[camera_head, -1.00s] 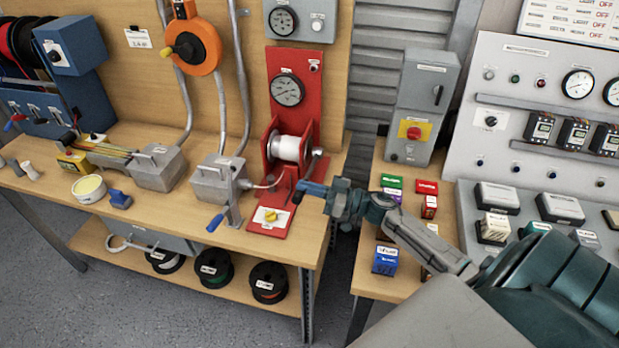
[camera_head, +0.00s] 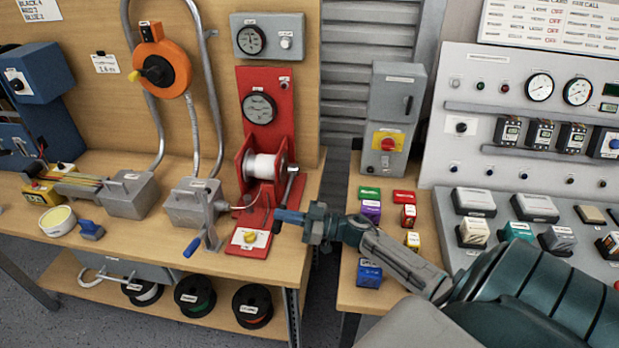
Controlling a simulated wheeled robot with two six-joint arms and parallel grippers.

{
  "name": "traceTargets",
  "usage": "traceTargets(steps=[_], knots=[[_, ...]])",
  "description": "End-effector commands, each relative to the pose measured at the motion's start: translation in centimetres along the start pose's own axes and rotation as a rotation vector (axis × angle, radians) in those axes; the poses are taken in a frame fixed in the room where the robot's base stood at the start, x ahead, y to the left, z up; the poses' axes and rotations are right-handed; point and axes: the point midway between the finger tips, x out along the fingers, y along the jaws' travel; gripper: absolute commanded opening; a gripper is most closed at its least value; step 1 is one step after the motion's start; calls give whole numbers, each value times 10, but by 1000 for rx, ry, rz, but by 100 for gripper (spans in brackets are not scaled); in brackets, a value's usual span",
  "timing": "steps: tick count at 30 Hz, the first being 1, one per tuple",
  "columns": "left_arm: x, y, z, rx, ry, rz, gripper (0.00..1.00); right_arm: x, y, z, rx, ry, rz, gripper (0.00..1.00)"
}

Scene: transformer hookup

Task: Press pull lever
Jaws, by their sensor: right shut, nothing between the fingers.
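A lever with a blue grip (camera_head: 193,247) sticks out at the front of the left bench, and its grey arm rises beside a grey metal box (camera_head: 195,203). No label on it can be read, so I cannot be sure it is the pull lever. My right gripper (camera_head: 281,217) is shut and empty, its blue fingertips pointing left. In the picture it lies right of the lever, apart from it, over the front right of the red winch stand (camera_head: 265,130). I cannot tell its height above the stand. My left gripper is not in view.
The winch carries a white spool (camera_head: 265,167), a side crank (camera_head: 290,182) and a yellow knob (camera_head: 250,238) on its base plate. Small coloured boxes (camera_head: 369,273) stand on the right bench (camera_head: 350,298) around my right arm. A gap separates the benches.

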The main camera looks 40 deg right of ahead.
Motion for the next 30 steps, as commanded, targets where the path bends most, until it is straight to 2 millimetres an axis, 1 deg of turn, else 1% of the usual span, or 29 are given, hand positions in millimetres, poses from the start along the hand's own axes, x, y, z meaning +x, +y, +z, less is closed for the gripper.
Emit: traceTargets(steps=[1, 5, 6, 7, 14, 18, 21, 24, 30], knots=[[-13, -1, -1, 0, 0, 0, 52, 0, 2, -13, -1, -2, 2, 0], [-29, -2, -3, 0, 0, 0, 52, 0, 7, -32, -4, -2, 5, 0], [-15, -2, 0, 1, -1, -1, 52, -12, 7, -19, -4, -7, 5, 0], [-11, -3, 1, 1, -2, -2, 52, -18, 7, -18, -3, -7, 4, 0], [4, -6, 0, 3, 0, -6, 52, -60, 7, -19, -2, -8, 3, 0], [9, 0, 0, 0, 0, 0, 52, -81, 7, -21, -1, -5, 3, 0], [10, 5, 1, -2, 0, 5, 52, -92, 7, -22, -1, -3, 3, 0], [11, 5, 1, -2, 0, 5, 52, -98, 7, -23, -2, -1, 3, 0], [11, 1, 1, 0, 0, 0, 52, -101, 7, -24, -2, 1, 5, 0]])
